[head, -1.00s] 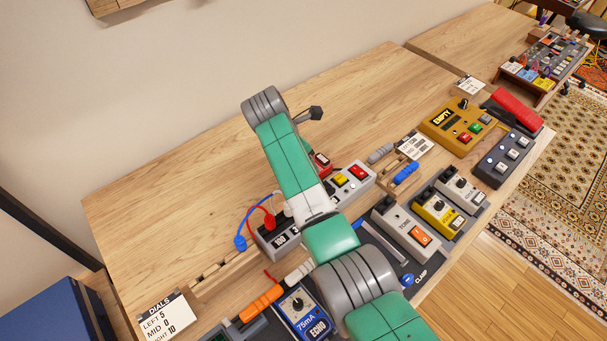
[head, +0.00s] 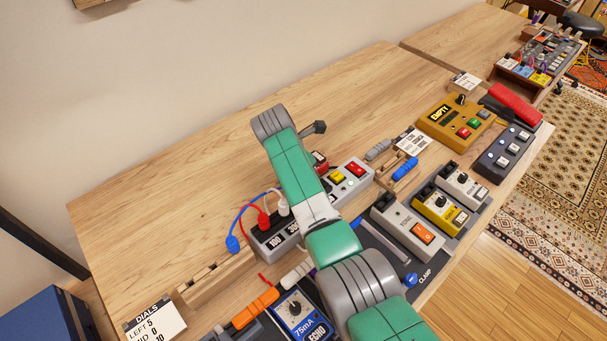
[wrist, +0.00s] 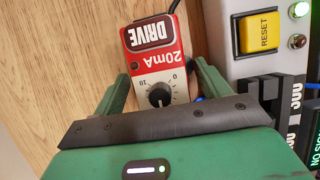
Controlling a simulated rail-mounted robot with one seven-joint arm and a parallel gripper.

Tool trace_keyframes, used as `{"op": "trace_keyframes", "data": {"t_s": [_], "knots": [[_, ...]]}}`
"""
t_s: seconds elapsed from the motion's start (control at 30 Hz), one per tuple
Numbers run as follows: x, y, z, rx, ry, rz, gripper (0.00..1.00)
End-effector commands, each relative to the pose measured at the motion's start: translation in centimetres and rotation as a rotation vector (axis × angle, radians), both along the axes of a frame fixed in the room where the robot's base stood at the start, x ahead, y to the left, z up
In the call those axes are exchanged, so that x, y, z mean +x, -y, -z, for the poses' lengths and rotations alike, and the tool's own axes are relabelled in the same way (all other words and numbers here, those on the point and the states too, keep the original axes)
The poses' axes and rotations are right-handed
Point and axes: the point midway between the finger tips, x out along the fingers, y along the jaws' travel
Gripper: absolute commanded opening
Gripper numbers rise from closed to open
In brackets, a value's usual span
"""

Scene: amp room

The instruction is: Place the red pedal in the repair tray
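The red pedal (wrist: 155,60), with a white lower part, a black knob and the labels DRIVE and 20mA, lies on the wooden table in the wrist view. My gripper (wrist: 161,78) is open, with one finger on each side of the pedal's knob end. Small gaps show between the fingers and the pedal. In the head view only a small part of the red pedal (head: 320,158) shows beside my arm, and my gripper is hidden. A dark tray marked CLAMP (head: 415,268) lies at the front edge; I cannot tell whether it is the repair tray.
A grey power unit (head: 357,180) with coloured buttons stands close beside the pedal. Its RESET button (wrist: 262,32) is near the right finger. A grey TONE pedal (head: 408,228) and a yellow pedal (head: 438,208) stand at the front. The back left of the table is clear.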

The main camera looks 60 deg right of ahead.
Motion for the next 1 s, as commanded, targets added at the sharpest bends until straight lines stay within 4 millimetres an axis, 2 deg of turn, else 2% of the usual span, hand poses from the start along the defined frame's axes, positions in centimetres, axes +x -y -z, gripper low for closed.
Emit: {"op": "trace_keyframes", "data": {"t_s": [0.03,0.3,0.47,0.53,0.8,1.0], "knots": [[0.0,0.0,0.0,0.0,0.0,0.0,0.64],[0.0,0.0,-0.1,-0.001,0.0,0.0,0.13],[0.0,0.0,-0.2,-0.001,0.001,0.001,0.13],[0.0,0.0,-0.9,-0.002,0.002,0.0,0.13],[0.1,0.0,-7.2,-0.002,0.002,0.001,0.13],[0.1,0.0,-9.9,-0.002,0.002,0.0,0.13]]}}
